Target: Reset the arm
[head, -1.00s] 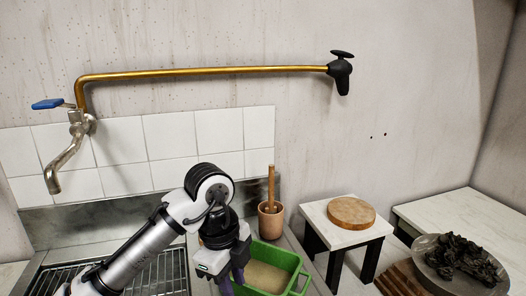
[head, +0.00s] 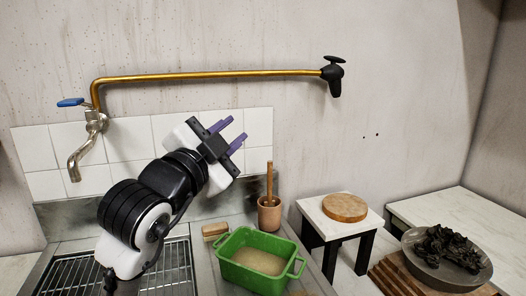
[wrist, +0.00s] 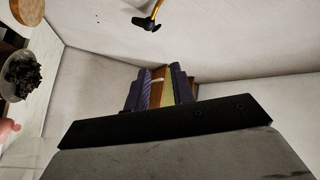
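My gripper (head: 233,132) is raised in front of the wall, above the green tub and tilted up to the right. Its two purple fingers are apart. In the head view only wall shows between them. In the wrist view the gripper (wrist: 158,90) points toward the room, with brown and yellowish shapes showing between and beside the fingers. These look like background, but I cannot tell what they are. My arm is folded at the lower left, over the sink drainer.
A green tub (head: 240,273) with pale contents stands below my gripper. Near it are a wooden block (head: 215,231) and a mortar (head: 269,218) with pestle. A brass pipe (head: 200,77) runs along the wall above. A small table (head: 318,217) bears a round board (head: 345,207). A bowl (head: 425,272) holds dark scraps.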

